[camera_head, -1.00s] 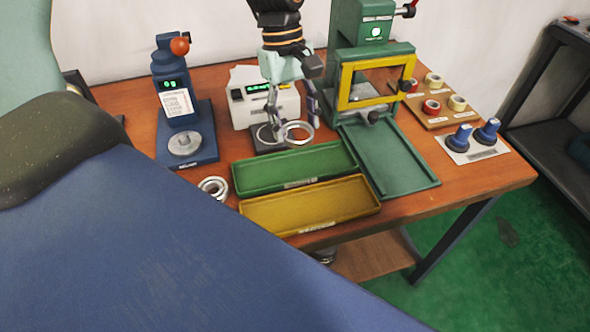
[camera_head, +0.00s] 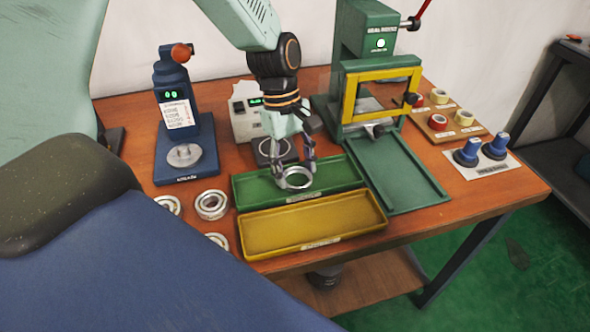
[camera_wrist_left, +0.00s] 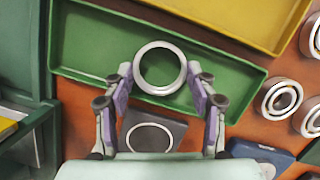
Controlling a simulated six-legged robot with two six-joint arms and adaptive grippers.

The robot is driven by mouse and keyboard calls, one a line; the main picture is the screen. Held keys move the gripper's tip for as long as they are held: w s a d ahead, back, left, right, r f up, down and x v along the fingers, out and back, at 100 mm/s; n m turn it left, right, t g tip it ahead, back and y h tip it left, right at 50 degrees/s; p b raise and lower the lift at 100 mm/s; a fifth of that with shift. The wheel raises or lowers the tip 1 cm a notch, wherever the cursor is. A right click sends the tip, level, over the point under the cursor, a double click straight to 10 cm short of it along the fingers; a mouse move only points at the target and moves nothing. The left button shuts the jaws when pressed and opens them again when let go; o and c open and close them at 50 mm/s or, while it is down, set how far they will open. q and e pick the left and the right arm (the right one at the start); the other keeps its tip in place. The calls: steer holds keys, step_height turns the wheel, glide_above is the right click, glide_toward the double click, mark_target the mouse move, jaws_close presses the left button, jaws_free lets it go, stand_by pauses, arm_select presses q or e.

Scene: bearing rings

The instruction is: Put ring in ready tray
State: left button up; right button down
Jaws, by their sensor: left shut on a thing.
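My left gripper (camera_head: 294,172) is shut on a silver ring (camera_head: 296,179), held over the green tray (camera_head: 345,172). In the left wrist view the ring (camera_wrist_left: 160,68) sits between the purple fingertips of the gripper (camera_wrist_left: 160,78), with the green tray (camera_wrist_left: 90,47) behind it. Whether the ring touches the tray floor is not clear. The yellow tray (camera_head: 312,223) lies in front of the green one and is empty. The trays' label text is too small to read. My right gripper is not in view.
Several bearing rings (camera_head: 212,204) lie left of the trays. A blue scale (camera_head: 185,155) stands at the left, a white gauge with a dark pad (camera_head: 250,118) behind the green tray. A green press (camera_head: 370,60) with a sloping chute (camera_head: 405,175) stands right of the trays.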

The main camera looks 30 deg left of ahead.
arm_select(q)
steer(key=shift+w+f, duration=0.15)
steer(key=shift+f, duration=0.05)
steer(key=o, duration=1.2)
steer(key=shift+f, duration=0.1)
steer(key=shift+o, duration=0.2)
steer(key=shift+r, duration=0.45)
steer(key=p+v, duration=0.4)
steer(key=v, duration=0.7)
steer(key=shift+r, duration=0.25)
